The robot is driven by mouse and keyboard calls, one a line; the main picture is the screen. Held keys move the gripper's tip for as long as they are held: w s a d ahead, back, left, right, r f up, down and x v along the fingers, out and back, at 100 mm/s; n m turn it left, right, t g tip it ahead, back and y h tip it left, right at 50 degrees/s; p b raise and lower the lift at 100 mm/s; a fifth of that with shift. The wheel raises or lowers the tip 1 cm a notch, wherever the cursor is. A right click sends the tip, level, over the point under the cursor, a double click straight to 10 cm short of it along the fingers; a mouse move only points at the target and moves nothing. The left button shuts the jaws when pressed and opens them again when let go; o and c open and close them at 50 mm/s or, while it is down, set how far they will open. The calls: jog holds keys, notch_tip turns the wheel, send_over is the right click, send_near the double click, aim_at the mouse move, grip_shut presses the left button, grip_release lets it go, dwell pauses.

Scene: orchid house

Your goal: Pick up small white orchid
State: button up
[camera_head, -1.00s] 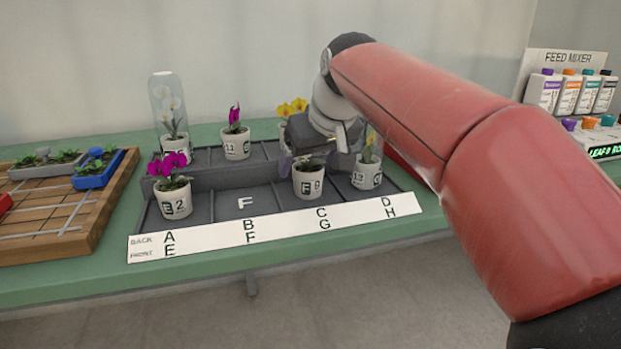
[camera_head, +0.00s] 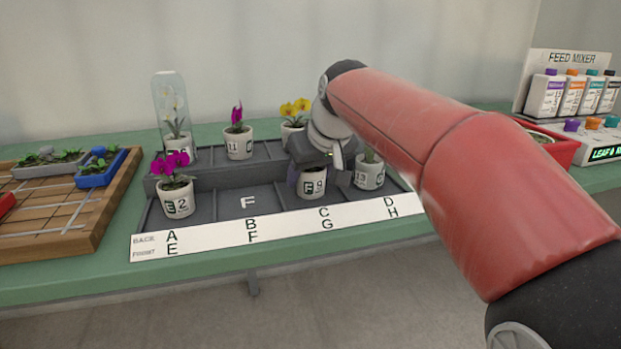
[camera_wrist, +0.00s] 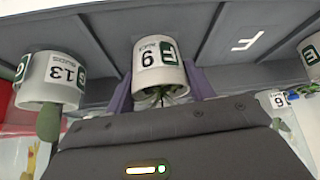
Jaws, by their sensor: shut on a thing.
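The pot still appears to stand in the tray. Its flower is hidden behind my gripper, so I cannot tell its colour. Another white orchid (camera_head: 173,108) stands under a clear dome at the back left.
Pot 13 (camera_head: 369,173) stands close to the right of the held pot. Pot E 2 (camera_head: 177,199) with magenta flowers is front left. Pot 11 (camera_head: 238,147) and a yellow orchid (camera_head: 295,108) are behind. Slot F (camera_head: 247,203) is empty. Feed mixer bottles (camera_head: 578,95) stand far right.

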jog(key=shift+r, duration=0.2)
notch_tip(320, 180, up, 20)
jog(key=p, duration=0.2)
jog(key=shift+f+p, duration=0.15)
jog(key=shift+p, duration=0.15)
